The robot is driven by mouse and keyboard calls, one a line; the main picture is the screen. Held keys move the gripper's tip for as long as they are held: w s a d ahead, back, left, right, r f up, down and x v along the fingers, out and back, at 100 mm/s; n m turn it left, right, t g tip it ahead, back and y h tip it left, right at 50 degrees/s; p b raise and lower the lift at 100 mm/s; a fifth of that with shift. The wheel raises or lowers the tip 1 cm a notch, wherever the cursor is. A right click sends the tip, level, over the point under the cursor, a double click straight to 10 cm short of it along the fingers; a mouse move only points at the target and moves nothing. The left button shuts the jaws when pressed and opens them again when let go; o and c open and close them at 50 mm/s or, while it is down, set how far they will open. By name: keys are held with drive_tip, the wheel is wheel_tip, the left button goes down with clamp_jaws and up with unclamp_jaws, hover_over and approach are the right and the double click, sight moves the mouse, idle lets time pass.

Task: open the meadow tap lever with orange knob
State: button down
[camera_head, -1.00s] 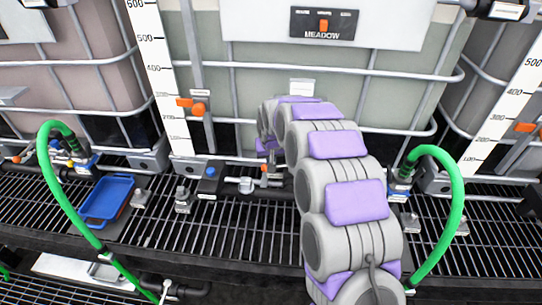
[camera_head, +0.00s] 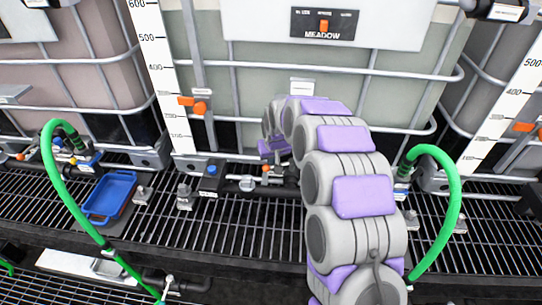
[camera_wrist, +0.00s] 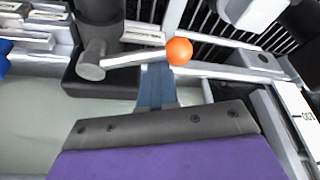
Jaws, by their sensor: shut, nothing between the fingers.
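The meadow tap's lever (camera_wrist: 135,58) shows in the wrist view as a pale bar running from a round pivot at left to an orange ball knob (camera_wrist: 179,51). My gripper (camera_wrist: 157,72) is shut and empty. Its blue-grey fingers reach up to the lever's edge just left of the knob; I cannot tell whether they touch it. In the head view the small orange knob (camera_head: 265,168) shows low in front of the meadow tank (camera_head: 260,90). My gripper there (camera_head: 275,150) is just above and right of it, partly hidden by my arm.
Green hoses (camera_head: 60,180) arch up at left and right (camera_head: 457,200). A blue tray (camera_head: 109,198) lies on the grating at left. An orange handle (camera_head: 201,108) stands beside the white level scale (camera_head: 163,80). The front grating (camera_head: 240,235) is mostly clear.

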drive_tip(key=s+n+p, duration=0.1)
drive_tip(key=n+y, duration=0.1)
drive_tip(key=shift+s+d+r+n+g+p, duration=0.1)
drive_tip(key=shift+s+d+n+g+p, duration=0.1)
drive_tip(key=shift+s+n+g+p, duration=0.15)
drive_tip(key=shift+s+d+n+g+y+b, duration=0.35)
drive_tip(key=shift+s+d+n, duration=0.4)
drive_tip(key=shift+n, duration=0.6)
drive_tip(key=shift+s+d+n+g+y+b, duration=0.1)
drive_tip(key=shift+s+d+n+g+b, duration=0.4)
drive_tip(key=shift+d+n, duration=0.65)
drive_tip(key=shift+s+d+n+g+y+b, duration=0.25)
drive_tip(key=shift+s+d+n, duration=0.4)
drive_tip(key=shift+n, duration=0.9)
drive_tip(key=shift+s, duration=0.1)
